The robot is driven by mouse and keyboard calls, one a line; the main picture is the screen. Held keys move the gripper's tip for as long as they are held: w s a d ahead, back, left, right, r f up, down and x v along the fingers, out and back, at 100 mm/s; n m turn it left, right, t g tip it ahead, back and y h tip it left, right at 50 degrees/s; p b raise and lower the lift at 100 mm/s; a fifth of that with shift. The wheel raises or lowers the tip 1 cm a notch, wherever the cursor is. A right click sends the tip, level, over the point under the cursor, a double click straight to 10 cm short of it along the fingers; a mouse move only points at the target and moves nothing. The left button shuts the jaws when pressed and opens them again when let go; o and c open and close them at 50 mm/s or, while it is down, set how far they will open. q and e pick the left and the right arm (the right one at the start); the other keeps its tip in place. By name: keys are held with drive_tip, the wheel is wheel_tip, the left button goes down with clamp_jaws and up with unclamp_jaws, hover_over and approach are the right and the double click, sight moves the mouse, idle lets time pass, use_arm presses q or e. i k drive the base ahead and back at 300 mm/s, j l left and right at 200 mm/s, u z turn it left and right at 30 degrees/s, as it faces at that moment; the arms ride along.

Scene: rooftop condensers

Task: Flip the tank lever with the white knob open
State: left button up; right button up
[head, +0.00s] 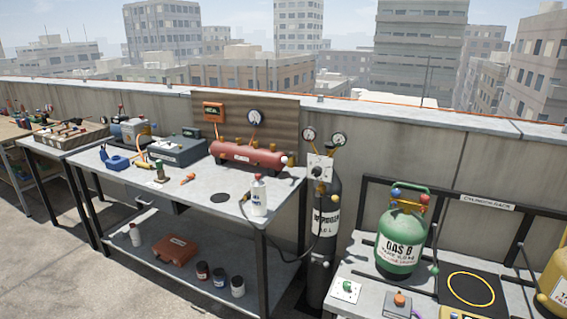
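A red horizontal tank (248,154) lies at the back of the grey workbench, with small brass-coloured fittings along its top and right end. A green tank labelled GAS B (400,240) stands on the right bench, with a red and a blue knob on top. A yellow tank (557,275) is cut off by the right edge. I cannot clearly make out a white-knobbed lever or its position. Neither gripper is in view.
A dark nitrogen cylinder (324,235) with gauges and a hose stands between the benches. A white bottle (259,196) stands near the workbench's front right corner. An orange case (175,250) and jars sit on the lower shelf. Rooftop floor (60,270) is clear at lower left.

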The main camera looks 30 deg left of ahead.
sight(285, 159)
drive_tip(key=i+j, duration=0.25)
drive_tip(key=j, duration=0.2)
drive_tip(key=i+j, duration=0.25)
drive_tip(key=j, duration=0.2)
drive_tip(key=i+j, duration=0.25)
drive_tip(key=j, duration=0.2)
drive_tip(key=i+j, duration=0.25)
drive_tip(key=j, duration=0.15)
drive_tip(key=i+j, duration=0.25)
drive_tip(key=j, duration=0.2)
drive_tip(key=u, duration=0.05)
